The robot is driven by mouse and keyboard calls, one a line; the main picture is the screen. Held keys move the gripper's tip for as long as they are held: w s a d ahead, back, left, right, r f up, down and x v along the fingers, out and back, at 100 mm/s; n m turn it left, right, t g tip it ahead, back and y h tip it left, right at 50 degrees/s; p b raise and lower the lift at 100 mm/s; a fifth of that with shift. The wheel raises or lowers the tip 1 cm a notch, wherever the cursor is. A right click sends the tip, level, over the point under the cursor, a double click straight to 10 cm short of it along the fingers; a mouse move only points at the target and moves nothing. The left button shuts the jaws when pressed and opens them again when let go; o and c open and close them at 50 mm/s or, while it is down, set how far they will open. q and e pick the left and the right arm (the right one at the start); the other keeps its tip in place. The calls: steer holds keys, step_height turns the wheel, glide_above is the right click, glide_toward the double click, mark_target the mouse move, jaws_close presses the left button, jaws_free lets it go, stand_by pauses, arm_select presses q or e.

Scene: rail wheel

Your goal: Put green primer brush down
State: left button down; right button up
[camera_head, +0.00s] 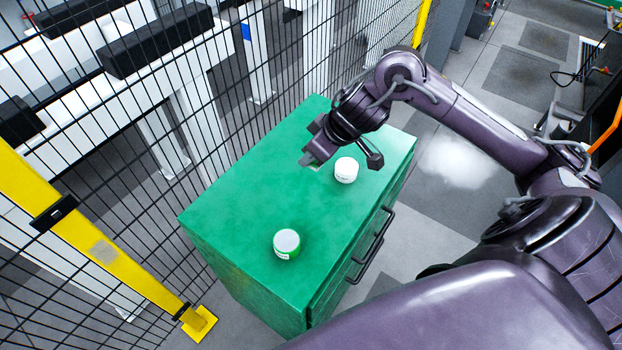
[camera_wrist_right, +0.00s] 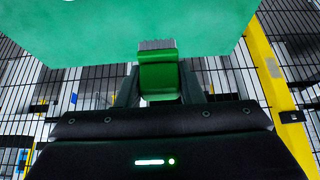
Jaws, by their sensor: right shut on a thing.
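My right gripper (camera_head: 317,152) is over the far part of the green cabinet top (camera_head: 235,205). In the right wrist view my right gripper (camera_wrist_right: 160,88) is shut on the green primer brush (camera_wrist_right: 159,76). The brush has a green body and a grey bristle end, which points away from the gripper toward the green surface. In the head view the brush is mostly hidden by the gripper. I cannot tell whether the brush touches the cabinet top. My left gripper is not in view.
A white jar (camera_head: 346,170) stands just right of my right gripper. A white jar with a green label (camera_head: 287,244) stands near the cabinet's front. The left and middle of the top are clear. A black mesh fence with a yellow post (camera_head: 95,240) runs along the left.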

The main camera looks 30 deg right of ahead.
steer(key=shift+d+r, duration=0.2)
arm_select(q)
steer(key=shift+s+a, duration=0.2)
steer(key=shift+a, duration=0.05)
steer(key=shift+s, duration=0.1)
arm_select(e)
steer(key=shift+f, duration=0.35)
step_height(320, 180, down, 15)
steer(key=shift+f+b, duration=0.1)
steer(key=shift+b, duration=0.4)
step_height(320, 180, down, 4)
steer(key=shift+r+p, duration=0.2)
steer(key=shift+p, duration=0.3)
steer(key=shift+f, duration=0.1)
steer(key=shift+f, duration=0.15)
steer(key=o, duration=0.9)
